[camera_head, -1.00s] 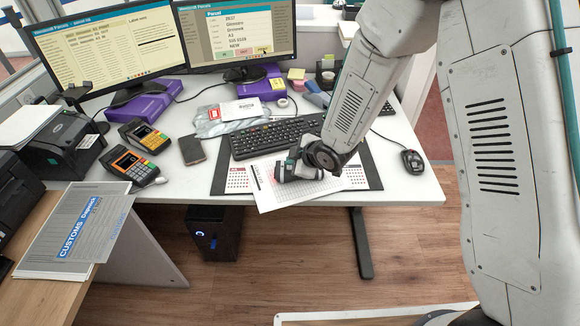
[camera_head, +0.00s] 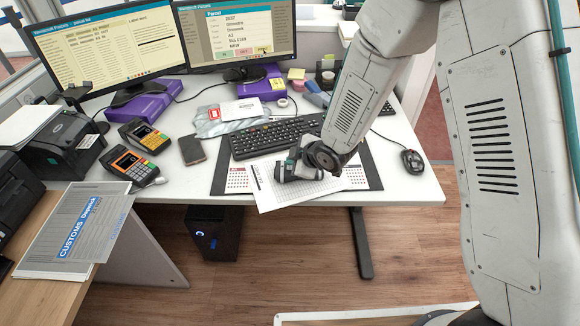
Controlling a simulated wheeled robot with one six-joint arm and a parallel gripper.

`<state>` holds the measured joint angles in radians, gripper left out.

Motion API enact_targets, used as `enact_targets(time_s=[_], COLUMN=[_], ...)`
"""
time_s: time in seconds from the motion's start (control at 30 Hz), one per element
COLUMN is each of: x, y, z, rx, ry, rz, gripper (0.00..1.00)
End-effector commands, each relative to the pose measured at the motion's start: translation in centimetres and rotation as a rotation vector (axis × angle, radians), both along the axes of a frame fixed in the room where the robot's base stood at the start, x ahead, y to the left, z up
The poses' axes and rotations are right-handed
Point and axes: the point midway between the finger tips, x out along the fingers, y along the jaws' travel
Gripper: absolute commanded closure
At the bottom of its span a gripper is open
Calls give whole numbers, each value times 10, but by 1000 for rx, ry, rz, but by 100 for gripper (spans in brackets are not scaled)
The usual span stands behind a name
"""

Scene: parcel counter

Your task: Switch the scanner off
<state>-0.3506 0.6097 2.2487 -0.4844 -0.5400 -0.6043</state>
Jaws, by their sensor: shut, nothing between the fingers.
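My gripper (camera_head: 292,171) is low over a white printed sheet (camera_head: 275,197) at the front edge of the desk. It points left and is shut and empty. My wrist and forearm hide part of the desk behind it. I cannot clearly pick out the scanner; it may be hidden by or blend with my gripper. No red light shows on the sheet.
A keyboard (camera_head: 270,138) lies behind my gripper and a mouse (camera_head: 412,161) to its right. A dark phone (camera_head: 192,150) and two card terminals (camera_head: 134,163) lie to the left. Two monitors (camera_head: 238,32) stand at the back. A label printer (camera_head: 62,145) stands far left.

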Motion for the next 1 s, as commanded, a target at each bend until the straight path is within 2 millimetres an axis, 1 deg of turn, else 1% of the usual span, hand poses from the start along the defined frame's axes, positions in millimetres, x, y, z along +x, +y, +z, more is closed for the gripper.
enact_targets(time_s=[0.2, 0.47, 0.57, 1.0], x=[0, 0, 0, 0], y=[0, 0, 0, 0], z=[11, 11, 15, 59], rx=[-1, -1, 0, 0], ry=[0, 1, -1, -2], rz=[1, 0, 0, 1], gripper=[100, 100, 100, 100])
